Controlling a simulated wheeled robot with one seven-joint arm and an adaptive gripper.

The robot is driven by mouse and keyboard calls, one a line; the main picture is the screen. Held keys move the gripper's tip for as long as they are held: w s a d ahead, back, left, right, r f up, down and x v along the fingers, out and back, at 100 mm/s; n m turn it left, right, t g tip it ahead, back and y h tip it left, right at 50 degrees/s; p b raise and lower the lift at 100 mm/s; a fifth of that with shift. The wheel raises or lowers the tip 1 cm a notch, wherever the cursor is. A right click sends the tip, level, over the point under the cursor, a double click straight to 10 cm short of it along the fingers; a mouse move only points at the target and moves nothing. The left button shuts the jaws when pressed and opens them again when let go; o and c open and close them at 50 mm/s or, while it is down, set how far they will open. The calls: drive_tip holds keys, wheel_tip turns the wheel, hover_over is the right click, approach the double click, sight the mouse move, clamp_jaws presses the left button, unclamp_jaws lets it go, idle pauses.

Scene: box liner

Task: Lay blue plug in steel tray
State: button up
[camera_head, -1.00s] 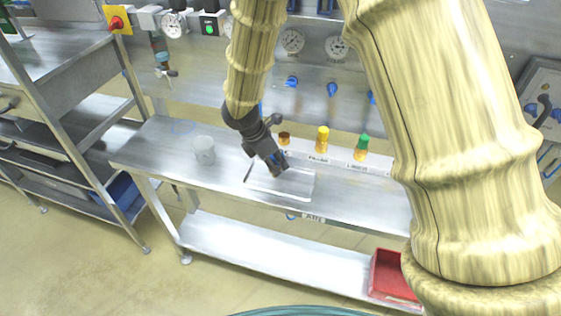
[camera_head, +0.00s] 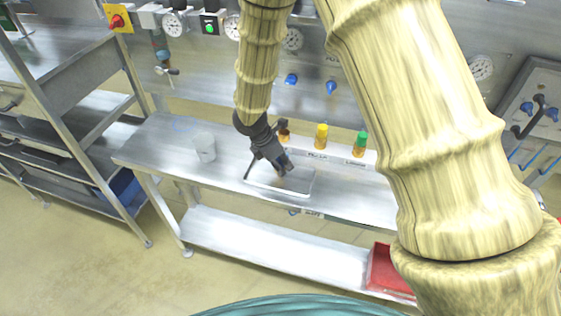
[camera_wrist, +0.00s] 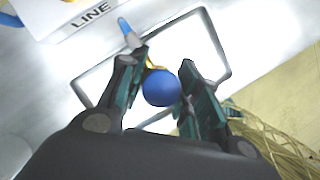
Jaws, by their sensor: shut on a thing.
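The blue plug (camera_wrist: 160,87) shows in the wrist view as a round blue head between my fingers, with a small orange part behind it. My gripper (camera_wrist: 165,92) is shut on it. In the head view my gripper (camera_head: 284,170) hangs over the steel tray (camera_head: 301,190), and the plug cannot be made out there. The tray lies on the steel bench. In the wrist view the tray (camera_wrist: 213,52) is a pale rectangle with a dark rim, beyond the plug. Whether the plug touches the tray cannot be told.
A whitish cup (camera_head: 204,148) stands on the bench (camera_head: 150,150), left of the tray. Bottles with brown, yellow (camera_head: 321,137) and green (camera_head: 360,144) tops stand along a labelled strip behind. A red bin (camera_head: 388,268) sits on the lower shelf. A blue-tipped piece (camera_wrist: 127,30) shows by the tray rim.

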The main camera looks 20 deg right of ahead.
drive_tip(key=shift+f, duration=0.1)
drive_tip(key=o, duration=1.1)
drive_tip(key=b+v, duration=0.2)
drive_tip(key=v, duration=1)
